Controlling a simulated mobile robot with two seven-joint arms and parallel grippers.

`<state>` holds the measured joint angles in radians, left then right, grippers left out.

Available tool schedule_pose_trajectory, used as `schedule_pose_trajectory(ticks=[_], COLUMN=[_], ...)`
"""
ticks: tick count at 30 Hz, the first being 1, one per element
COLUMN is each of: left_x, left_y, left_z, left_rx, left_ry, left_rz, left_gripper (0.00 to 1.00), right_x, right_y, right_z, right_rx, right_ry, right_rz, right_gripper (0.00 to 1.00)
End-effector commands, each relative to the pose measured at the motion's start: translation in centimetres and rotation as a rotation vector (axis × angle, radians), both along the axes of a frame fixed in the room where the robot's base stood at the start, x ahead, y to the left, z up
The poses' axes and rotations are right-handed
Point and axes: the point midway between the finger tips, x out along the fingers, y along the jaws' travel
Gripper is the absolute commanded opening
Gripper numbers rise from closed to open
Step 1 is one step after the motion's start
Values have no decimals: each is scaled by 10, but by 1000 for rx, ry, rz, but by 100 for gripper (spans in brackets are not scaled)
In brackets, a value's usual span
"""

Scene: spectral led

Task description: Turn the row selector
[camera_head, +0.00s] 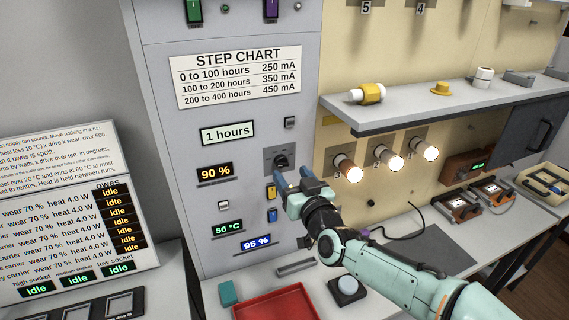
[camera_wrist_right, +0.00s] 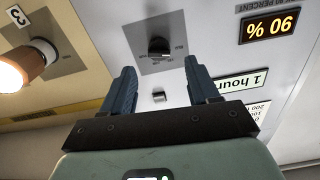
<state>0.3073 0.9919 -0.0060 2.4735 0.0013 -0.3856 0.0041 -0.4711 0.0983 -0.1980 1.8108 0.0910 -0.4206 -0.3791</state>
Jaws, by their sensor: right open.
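The selector, a black rotary knob (camera_head: 281,160) on a grey square plate, is on the front of the tall grey cabinet, to the right of the 90 % display. The knob also shows in the right wrist view (camera_wrist_right: 159,47), upside down; its small label is too small to read. My right gripper (camera_head: 293,177) is open and empty, just in front of and below the knob in the head view. In the right wrist view its two blue fingers (camera_wrist_right: 159,70) are spread, with the knob beyond the gap between them. No contact is visible. My left gripper is not in view.
A shelf (camera_head: 439,107) juts out at right above several lit lamps (camera_head: 348,169). Yellow and blue switches (camera_head: 270,191) are close below the knob. A red tray (camera_head: 277,305) and a round grey button (camera_head: 347,285) lie on the bench below my right arm.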

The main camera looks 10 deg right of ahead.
Motion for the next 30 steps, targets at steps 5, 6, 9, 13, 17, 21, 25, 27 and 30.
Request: schedule_pose_trajectory(ticks=[5, 6, 9, 13, 17, 21, 25, 27, 30], left_x=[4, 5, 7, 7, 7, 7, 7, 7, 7], left_y=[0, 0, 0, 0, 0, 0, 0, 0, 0], left_z=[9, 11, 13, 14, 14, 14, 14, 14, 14], left_rx=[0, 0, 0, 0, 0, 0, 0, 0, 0], left_ry=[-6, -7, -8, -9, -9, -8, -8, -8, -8], left_rz=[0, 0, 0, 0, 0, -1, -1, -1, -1], left_gripper=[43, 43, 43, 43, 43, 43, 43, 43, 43], right_x=[32, 37, 46, 52, 52, 52, 52, 52, 52], right_y=[6, 7, 8, 10, 10, 10, 10, 10, 10], right_z=[1, 1, 1, 0, 0, 0, 0, 0, 0], right_rx=[-1, 0, -1, 2, 2, 2, 2, 2, 3], right_ry=[1, 0, 1, 0, 0, 0, 0, 0, 1], right_rz=[-1, -2, -1, -1, -1, -1, -1, -1, -1], right_gripper=[60, 60, 60, 60, 60, 57, 14, 4, 4])
